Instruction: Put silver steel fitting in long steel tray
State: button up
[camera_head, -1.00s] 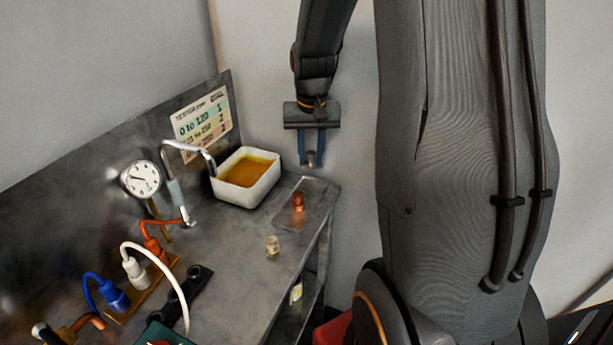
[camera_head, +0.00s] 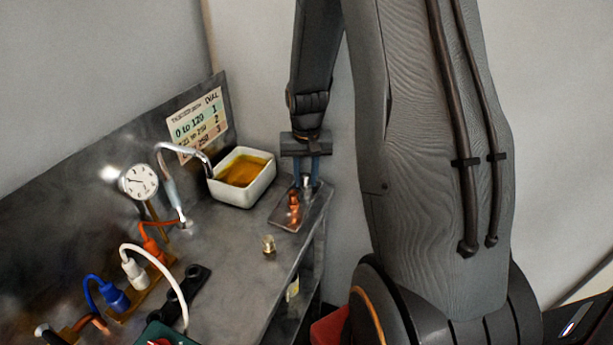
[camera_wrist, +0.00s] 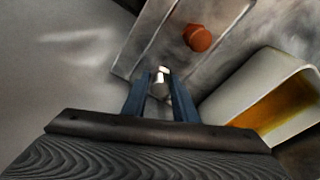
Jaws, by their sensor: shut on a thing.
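My gripper (camera_head: 307,181) is shut on the silver steel fitting (camera_head: 306,180), a small bright cylinder between the blue fingers. The silver fitting also shows at the fingertips in the wrist view (camera_wrist: 160,76). The long steel tray (camera_head: 285,220) lies at the right end of the bench and holds a copper-coloured fitting (camera_head: 294,206). In the wrist view the tray (camera_wrist: 150,35) is just past the fingertips, with the copper fitting (camera_wrist: 197,38) to the right. The silver fitting is at the tray's far end; I cannot tell whether it touches it.
A white tub of amber liquid (camera_head: 242,178) stands just left of the tray. A brass fitting (camera_head: 269,245) stands on the bench nearer the camera. A bent metal spout (camera_head: 170,185), a dial gauge (camera_head: 138,182) and coloured plugs (camera_head: 116,296) are farther left.

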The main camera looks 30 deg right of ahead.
aim_at(306, 186)
jog(key=o, duration=0.8)
jog(key=shift+f, duration=0.1)
notch_tip(306, 186, up, 12)
jog(key=s+b, duration=0.1)
jog(key=b, duration=0.2)
jog(key=s+a+f+n, duration=0.1)
jog(key=s+a+f, duration=0.1)
jog(key=s+a, duration=0.2)
jog(key=s+a+f+n, duration=0.2)
jog(key=s+a, duration=0.3)
jog(key=a, duration=0.1)
jog(key=s+a+f+n, duration=0.2)
jog(key=s+a, duration=0.3)
jog(key=shift+y, duration=0.3)
jog(key=shift+d, duration=0.1)
